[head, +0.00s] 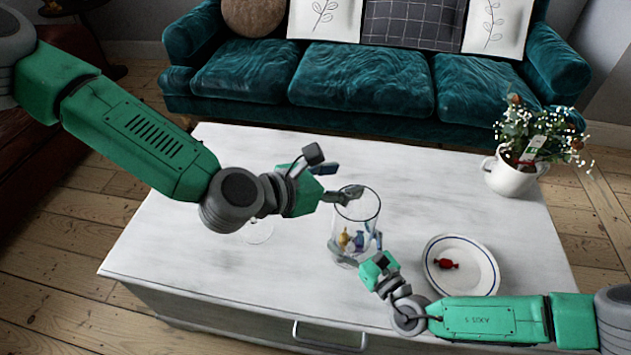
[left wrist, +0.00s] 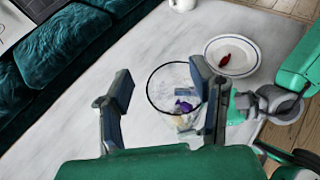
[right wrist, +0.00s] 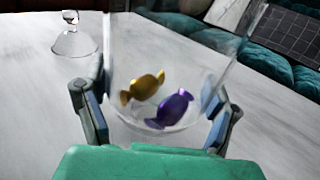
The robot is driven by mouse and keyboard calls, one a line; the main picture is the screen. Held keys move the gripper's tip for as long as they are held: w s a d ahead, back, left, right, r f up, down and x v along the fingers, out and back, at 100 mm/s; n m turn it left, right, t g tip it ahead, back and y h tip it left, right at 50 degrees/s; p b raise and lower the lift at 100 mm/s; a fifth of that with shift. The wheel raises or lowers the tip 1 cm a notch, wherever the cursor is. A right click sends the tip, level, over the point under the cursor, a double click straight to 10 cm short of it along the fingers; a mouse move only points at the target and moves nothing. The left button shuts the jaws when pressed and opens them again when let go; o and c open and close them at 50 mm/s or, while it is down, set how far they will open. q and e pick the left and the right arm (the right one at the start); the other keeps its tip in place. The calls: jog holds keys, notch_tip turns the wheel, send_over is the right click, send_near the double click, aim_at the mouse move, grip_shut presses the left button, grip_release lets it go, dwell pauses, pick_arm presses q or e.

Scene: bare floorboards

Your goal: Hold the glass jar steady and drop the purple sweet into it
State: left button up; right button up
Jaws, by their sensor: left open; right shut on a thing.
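The clear glass jar (head: 369,209) stands upright on the white table. My right gripper (right wrist: 155,112) is shut on its lower part, one finger on each side. The purple sweet (right wrist: 173,109) lies at the bottom inside the jar beside a gold sweet (right wrist: 145,87). In the left wrist view the purple sweet (left wrist: 184,106) shows through the jar's mouth. My left gripper (head: 338,181) is open and empty, with its fingertips by the jar's rim in the head view. The left wrist view also shows its fingers (left wrist: 162,82) wide apart.
A white plate (head: 434,277) with a blue line holds a red sweet (head: 446,264) right of the jar. A potted plant (head: 512,178) stands at the table's back right. A stemmed glass piece (right wrist: 75,42) stands left of the jar, partly behind my left arm in the head view.

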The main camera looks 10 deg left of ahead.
jog(key=shift+f, duration=0.1)
pick_arm(q)
jog(key=v, duration=0.9)
jog(key=shift+a+f, duration=0.1)
jog(key=shift+a, duration=0.05)
dwell(0.5)
pick_arm(e)
jog(key=o, duration=1.7)
jog(key=v, duration=1.2)
jog(key=shift+a, duration=0.1)
